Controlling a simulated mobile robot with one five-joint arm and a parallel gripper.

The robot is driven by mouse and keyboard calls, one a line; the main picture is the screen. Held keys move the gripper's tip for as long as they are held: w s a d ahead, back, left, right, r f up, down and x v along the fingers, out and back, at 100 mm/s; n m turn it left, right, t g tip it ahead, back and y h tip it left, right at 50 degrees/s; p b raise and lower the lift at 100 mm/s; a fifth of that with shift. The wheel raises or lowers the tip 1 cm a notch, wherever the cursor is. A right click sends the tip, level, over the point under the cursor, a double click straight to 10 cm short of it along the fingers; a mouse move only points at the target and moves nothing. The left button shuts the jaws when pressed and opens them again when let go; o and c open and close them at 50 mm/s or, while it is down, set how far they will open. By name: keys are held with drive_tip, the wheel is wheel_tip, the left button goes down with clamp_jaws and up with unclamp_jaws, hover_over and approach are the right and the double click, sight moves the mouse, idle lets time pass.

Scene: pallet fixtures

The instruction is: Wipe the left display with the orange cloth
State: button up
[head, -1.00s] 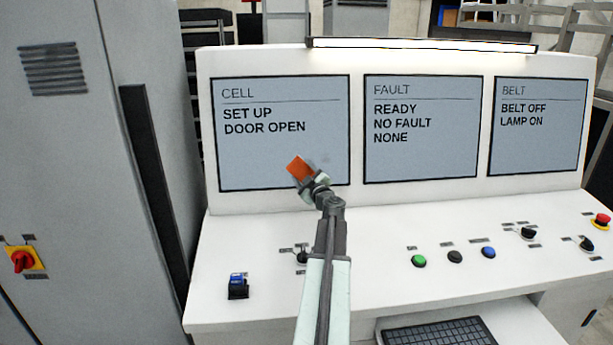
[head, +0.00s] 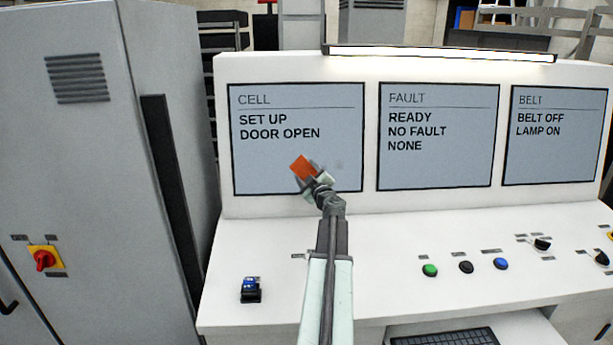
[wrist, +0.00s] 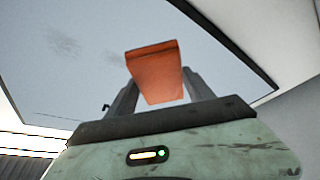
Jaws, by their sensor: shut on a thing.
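The left display (head: 295,105), headed CELL, reads SET UP and DOOR OPEN. It fills the left of the white console panel, and faint grey smudges show on its lower part, right of the cloth. My gripper (head: 311,175) is in front of its lower middle, shut on the orange cloth (head: 303,167). In the wrist view the orange cloth (wrist: 155,72) sits between the fingers, with the display's grey face (wrist: 85,60) behind it and dark smudges at upper left. I cannot tell whether the cloth touches the screen.
The FAULT display (head: 438,165) and BELT display (head: 555,160) stand to the right. The desk below carries a blue-and-black device (head: 250,290), green (head: 430,270), black and blue buttons, and switches. A grey cabinet (head: 95,150) with a red knob (head: 43,260) stands at left.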

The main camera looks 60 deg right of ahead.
sight(336, 168)
drive_tip(key=shift+s+d, duration=0.1)
drive_tip(key=shift+s+d+f, duration=0.1)
drive_tip(key=shift+s+d, duration=1.35)
drive_tip(key=shift+s, duration=0.6)
drive_tip(key=shift+s+d+r, duration=0.1)
drive_tip(key=shift+s+d, duration=1.35)
drive_tip(key=shift+s, duration=0.65)
drive_tip(key=shift+s+d+f, duration=0.1)
drive_tip(key=shift+s+d, duration=1.35)
drive_tip(key=shift+s, duration=0.6)
drive_tip(key=shift+w+d, duration=0.1)
drive_tip(key=shift+w+a, duration=1.1)
drive_tip(key=shift+w, duration=0.2)
drive_tip(key=shift+w+a, duration=1.15)
drive_tip(key=shift+w, duration=0.5)
drive_tip(key=shift+w+a, duration=1.2)
drive_tip(key=shift+w, duration=0.4)
drive_tip(key=shift+w+a, duration=1.15)
drive_tip(key=shift+w, duration=0.5)
drive_tip(key=s+a+r+p, duration=0.1)
drive_tip(key=s+a, duration=0.2)
drive_tip(key=a, duration=0.1)
drive_tip(key=shift+s+a+r+p, duration=0.2)
drive_tip(key=shift+a+r+p, duration=0.1)
drive_tip(key=shift+a, duration=0.05)
